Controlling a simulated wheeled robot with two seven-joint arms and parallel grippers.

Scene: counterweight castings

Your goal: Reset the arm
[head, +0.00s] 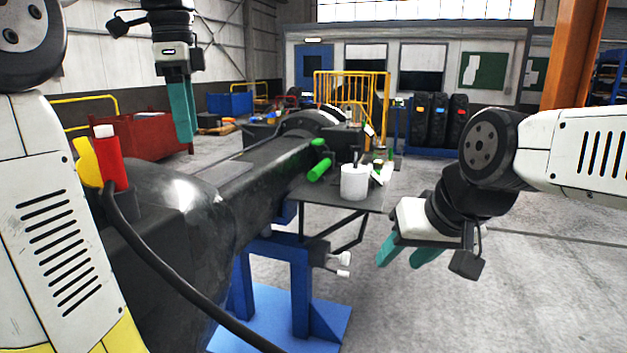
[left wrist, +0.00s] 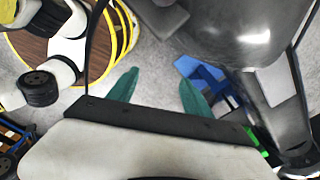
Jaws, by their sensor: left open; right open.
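My left gripper (head: 183,110) hangs with teal fingers pointing down above the dark casting, at the upper left of the head view. In the left wrist view its two teal fingers (left wrist: 158,88) stand well apart with nothing between them. My right gripper (head: 406,252) is at the right of the head view, its teal fingers angled down and left, apart and empty, over the floor. The large dark counterweight casting (head: 190,195) runs from the near left toward the back; it also shows in the left wrist view (left wrist: 235,35).
The casting rests on a blue stand (head: 300,275). A side shelf (head: 335,192) carries a white cup (head: 354,182) and a green cylinder (head: 319,169). A red bottle (head: 110,165) and a yellow item (head: 88,162) stand at near left. A red bin (head: 130,133) is behind. Floor at right is clear.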

